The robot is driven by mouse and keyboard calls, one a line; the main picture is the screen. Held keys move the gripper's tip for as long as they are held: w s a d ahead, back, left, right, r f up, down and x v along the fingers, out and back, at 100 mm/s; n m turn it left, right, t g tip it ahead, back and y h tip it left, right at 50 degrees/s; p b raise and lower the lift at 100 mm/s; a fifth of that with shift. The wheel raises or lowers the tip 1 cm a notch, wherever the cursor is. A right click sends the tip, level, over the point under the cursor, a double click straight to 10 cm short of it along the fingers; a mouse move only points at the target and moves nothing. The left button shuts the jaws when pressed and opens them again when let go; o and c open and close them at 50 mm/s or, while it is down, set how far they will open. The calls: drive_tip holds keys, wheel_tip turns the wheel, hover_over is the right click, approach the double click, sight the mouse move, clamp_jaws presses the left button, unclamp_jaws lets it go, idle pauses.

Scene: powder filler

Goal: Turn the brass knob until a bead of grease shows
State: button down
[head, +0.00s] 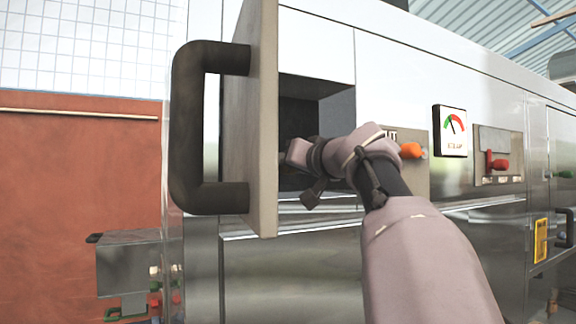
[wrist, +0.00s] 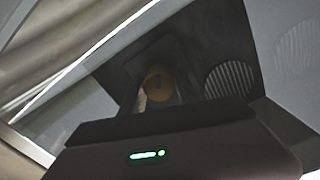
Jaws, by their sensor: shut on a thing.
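The brass knob (wrist: 158,82) shows in the wrist view as a dim, round, yellowish piece deep in a dark recess. My gripper (wrist: 160,95) reaches up to it, and its dark fingers are shut on the knob, one on either side. The gripper's wide dark body with a green light fills the bottom of the wrist view. In the head view my arm reaches into an open bay (head: 318,92) in the machine, and the door hides the gripper's tips and the knob. I can make out no grease in either view.
The bay's open door (head: 262,120) with a thick black handle (head: 205,130) stands close left of my wrist. An orange knob (head: 411,150), a dial gauge (head: 451,131) and a red lever (head: 497,163) are on the machine front to the right.

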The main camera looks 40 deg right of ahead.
drive_tip(key=shift+r+m, duration=0.1)
drive_tip(key=shift+m, duration=0.3)
idle(0.3)
drive_tip(key=c, duration=1.1)
unclamp_jaws()
drive_tip(key=shift+o, duration=1)
drive_tip(key=shift+w, duration=0.15)
